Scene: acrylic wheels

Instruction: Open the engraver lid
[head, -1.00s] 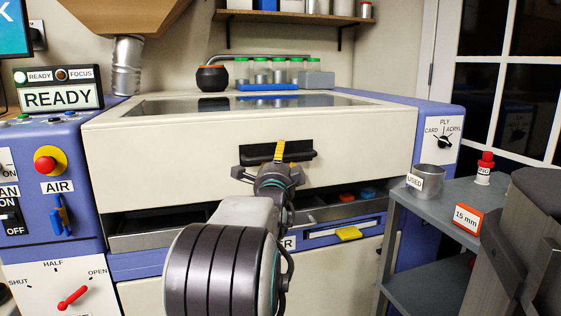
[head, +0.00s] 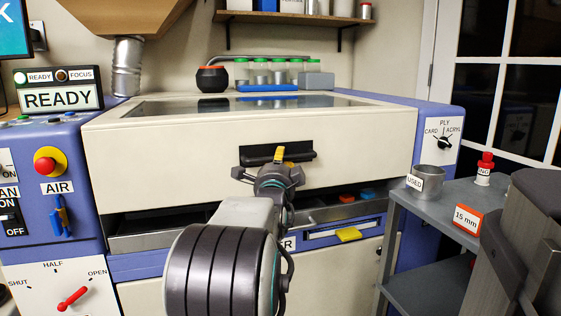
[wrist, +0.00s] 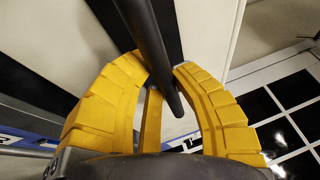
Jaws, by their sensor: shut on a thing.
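The engraver lid (head: 200,150) is a wide cream front with a dark glass top (head: 230,105). A dark gap shows under its front edge, with a metal tray and small coloured pieces inside. The black bar handle (head: 302,154) sits in a dark recess at the middle of the lid front. My gripper (head: 280,155) is at this handle, its yellow fingertips partly hidden behind my wrist. In the wrist view, the yellow fingers of my gripper (wrist: 158,70) are shut around the black bar (wrist: 146,35), which passes between them.
A grey side table (head: 440,215) with a metal cup (head: 430,180) and a red-topped bottle (head: 485,165) stands at the right. The blue control panel (head: 45,190) is at the left. A blue rack of green-capped jars (head: 267,87) stands behind the lid.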

